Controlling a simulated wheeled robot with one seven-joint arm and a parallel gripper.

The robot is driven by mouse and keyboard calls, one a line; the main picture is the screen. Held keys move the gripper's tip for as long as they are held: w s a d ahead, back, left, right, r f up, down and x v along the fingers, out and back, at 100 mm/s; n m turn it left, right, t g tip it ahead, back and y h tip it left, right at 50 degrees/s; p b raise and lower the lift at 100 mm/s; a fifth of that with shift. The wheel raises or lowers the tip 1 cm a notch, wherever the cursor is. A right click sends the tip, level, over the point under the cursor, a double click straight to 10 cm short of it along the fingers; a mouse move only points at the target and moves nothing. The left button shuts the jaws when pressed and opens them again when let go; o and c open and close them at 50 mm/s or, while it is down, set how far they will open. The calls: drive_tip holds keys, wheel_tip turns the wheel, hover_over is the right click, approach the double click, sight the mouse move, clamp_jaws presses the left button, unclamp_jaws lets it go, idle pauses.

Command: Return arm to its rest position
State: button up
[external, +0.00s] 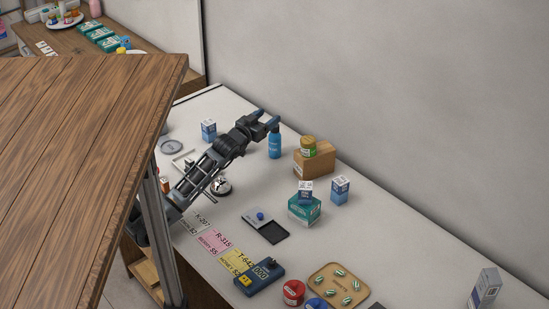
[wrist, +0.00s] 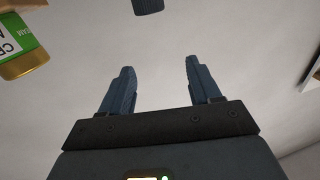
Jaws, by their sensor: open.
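My gripper (external: 266,119) is at the end of my arm, which reaches over the white counter (external: 385,235) from the left in the external view. Its two blue-grey fingers stand apart with nothing between them in the wrist view (wrist: 160,75). A blue bottle (external: 274,145) stands on the counter just below the gripper in the external view. A dark cap (wrist: 148,5) shows at the top of the wrist view, beyond the fingertips and apart from them. A green-labelled jar with a gold lid (wrist: 25,55) shows at the upper left there.
A cardboard box (external: 314,160) bears a green jar (external: 309,146). A teal box (external: 304,209) with a small carton on it, a blue-white carton (external: 340,189), a bell (external: 221,186) and a scale (external: 258,219) stand nearby. A wooden top (external: 80,140) fills the left foreground. The right counter is mostly clear.

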idle(0.5)
drive_tip(key=s+a+r+g+h+p, duration=0.1)
drive_tip(key=s+a+r+p, duration=0.15)
drive_tip(key=s+a, duration=0.35)
drive_tip(key=s+a+r+h+p, duration=0.1)
drive_tip(key=s+a+r+p, duration=0.2)
drive_tip(key=s, duration=0.5)
drive_tip(key=s+a+f+n+t+y+b, duration=0.1)
drive_tip(key=s+a+f+n+y, duration=0.2)
drive_tip(key=a, duration=0.5)
drive_tip(key=s+a+f+t+y+b, duration=0.1)
drive_tip(key=s+a+f, duration=0.35)
drive_tip(key=a, duration=0.45)
drive_tip(key=s+a+f+n+y+b, duration=0.1)
drive_tip(key=s+a+f+y, duration=0.2)
drive_tip(key=s+a, duration=0.5)
drive_tip(key=s+a+f+n+g+y+b, duration=0.1)
drive_tip(key=s+a+f+n+y+b, duration=0.1)
drive_tip(key=s+a, duration=0.6)
drive_tip(key=f+y, duration=0.1)
drive_tip(key=y, duration=0.1)
drive_tip(key=shift+s+a+f+n+y, duration=0.15)
drive_tip(key=shift+s+f+n+y, duration=0.05)
drive_tip(key=shift+f+n+y, duration=0.1)
